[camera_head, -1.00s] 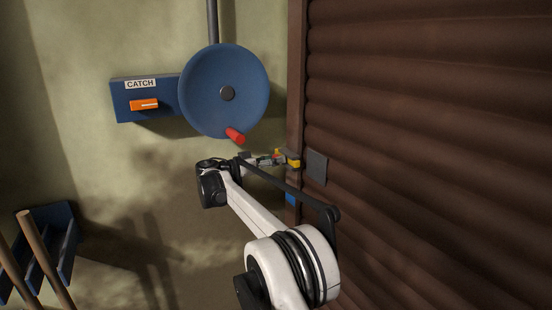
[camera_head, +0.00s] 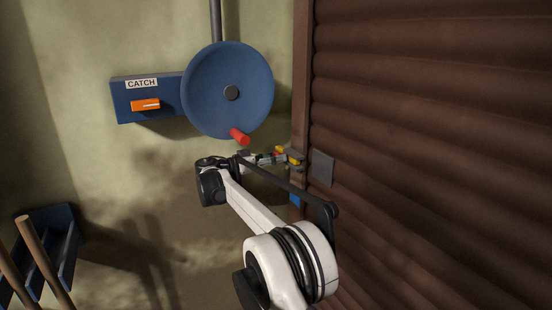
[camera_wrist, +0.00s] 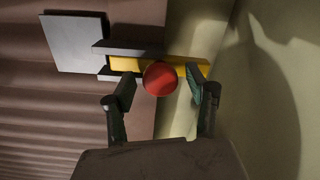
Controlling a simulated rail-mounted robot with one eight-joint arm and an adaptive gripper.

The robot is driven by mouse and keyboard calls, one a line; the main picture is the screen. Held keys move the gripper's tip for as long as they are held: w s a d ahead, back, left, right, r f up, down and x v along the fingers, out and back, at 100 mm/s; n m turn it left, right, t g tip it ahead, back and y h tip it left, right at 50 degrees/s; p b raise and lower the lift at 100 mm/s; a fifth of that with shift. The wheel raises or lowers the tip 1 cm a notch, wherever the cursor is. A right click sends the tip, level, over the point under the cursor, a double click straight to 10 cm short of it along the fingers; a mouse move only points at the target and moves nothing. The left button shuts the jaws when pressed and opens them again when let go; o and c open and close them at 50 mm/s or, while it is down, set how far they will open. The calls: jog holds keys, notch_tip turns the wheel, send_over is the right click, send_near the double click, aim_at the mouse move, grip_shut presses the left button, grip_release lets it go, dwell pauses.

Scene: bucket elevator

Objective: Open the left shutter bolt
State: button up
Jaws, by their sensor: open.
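The left shutter bolt is a yellow bar (camera_wrist: 188,69) with a round red knob (camera_wrist: 160,78), seen in the wrist view. The bar lies in a grey bracket (camera_wrist: 130,49) at the shutter's edge. In the head view the yellow bolt (camera_head: 294,160) is small and partly hidden by my gripper (camera_head: 272,158). In the wrist view my gripper (camera_wrist: 161,80) is open, with one finger on each side of the red knob. Gaps show between the knob and both fingers. I cannot tell how deep the knob sits between them.
The brown slatted shutter (camera_head: 430,130) fills the right side, with a grey plate (camera_head: 322,168) near its edge. A blue handwheel (camera_head: 215,95) with a red handle (camera_head: 240,137) is above my arm. A blue CATCH box (camera_head: 130,105) is on the wall. A blue rack (camera_head: 55,245) stands lower left.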

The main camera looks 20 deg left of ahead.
jog(key=v, duration=1.1)
jog(key=shift+s+a, duration=0.2)
jog(key=shift+s, duration=0.05)
